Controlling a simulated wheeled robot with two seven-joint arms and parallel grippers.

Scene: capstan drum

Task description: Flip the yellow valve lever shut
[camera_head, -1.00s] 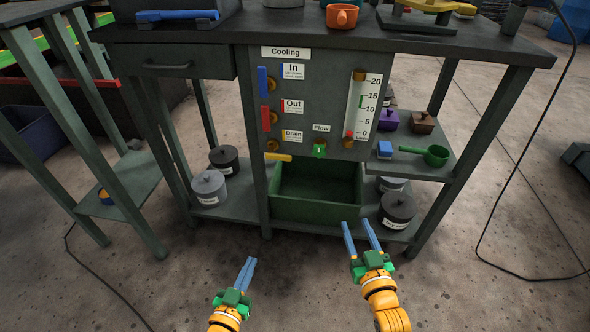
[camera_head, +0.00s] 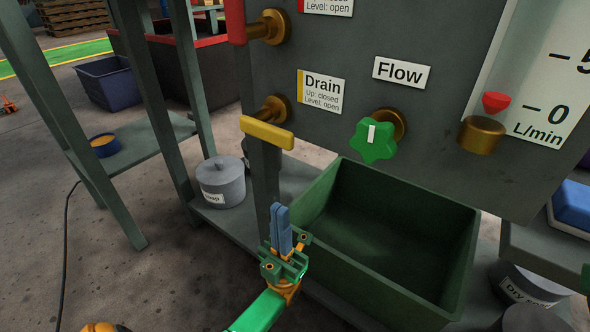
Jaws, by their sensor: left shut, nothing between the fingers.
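The yellow valve lever (camera_head: 267,133) sits level on a brass stem on the grey panel, beside the Drain label (camera_head: 321,90). The label reads up closed, level open. My left gripper (camera_head: 281,218) is below the lever and slightly right of it in the picture, apart from it. Its blue fingers are shut together, empty, and point up. My right gripper cannot be made out in the head view.
A green bin (camera_head: 455,255) stands under the panel, right of my left gripper. A green flow knob (camera_head: 374,139) is right of the lever, and a red lever (camera_head: 236,18) is above it. A grey lidded pot (camera_head: 221,182) stands on the lower shelf.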

